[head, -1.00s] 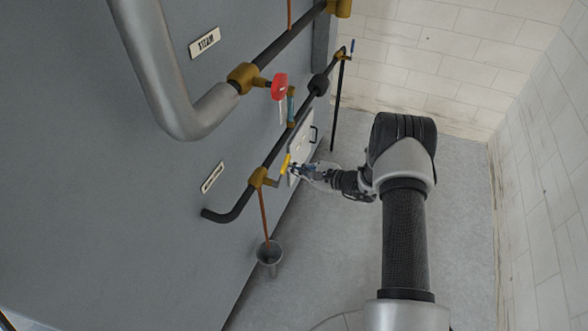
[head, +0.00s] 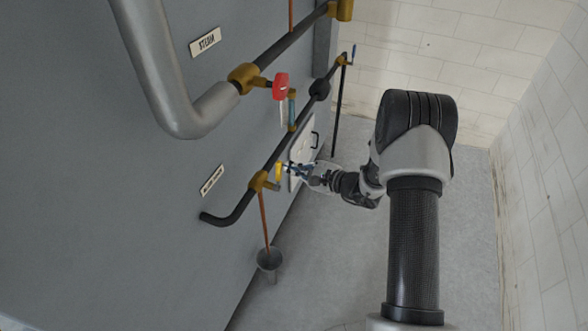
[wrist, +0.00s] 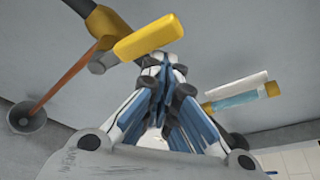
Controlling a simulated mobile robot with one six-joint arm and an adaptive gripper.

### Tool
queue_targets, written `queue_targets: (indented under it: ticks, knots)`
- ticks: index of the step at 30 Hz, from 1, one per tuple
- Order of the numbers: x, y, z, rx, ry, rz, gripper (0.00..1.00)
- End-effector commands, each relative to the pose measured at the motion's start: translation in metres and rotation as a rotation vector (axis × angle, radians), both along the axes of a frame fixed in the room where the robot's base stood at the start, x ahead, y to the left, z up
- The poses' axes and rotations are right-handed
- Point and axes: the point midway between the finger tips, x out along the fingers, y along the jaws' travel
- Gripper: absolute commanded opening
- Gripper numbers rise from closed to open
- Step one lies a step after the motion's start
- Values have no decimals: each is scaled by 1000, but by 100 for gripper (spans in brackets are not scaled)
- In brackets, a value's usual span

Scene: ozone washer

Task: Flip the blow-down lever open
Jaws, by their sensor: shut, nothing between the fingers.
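The yellow lever (head: 278,172) sits on a brass valve (head: 259,180) low on the dark pipe along the grey wall. In the wrist view the yellow lever (wrist: 148,36) lies across, just beyond my fingertips. My gripper (head: 292,169) is shut and empty, just right of the lever. In the wrist view my gripper (wrist: 163,62) has its fingertips close under the lever; I cannot tell whether they touch it. The lever's joint with the valve is partly hidden in the wrist view.
A red-handled valve (head: 280,87) and a sight glass (head: 291,110) are farther along the piping. A copper drain pipe (head: 264,220) runs to a grey funnel (head: 269,259). A white panel (head: 302,150) is behind my gripper. Open floor (head: 330,250) lies to the right.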

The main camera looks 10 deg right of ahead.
Motion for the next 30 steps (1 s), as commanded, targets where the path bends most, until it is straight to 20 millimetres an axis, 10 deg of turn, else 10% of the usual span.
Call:
queue_targets:
  ticks: [30]
  knots:
    - [-11,9,6,1,0,6,0]
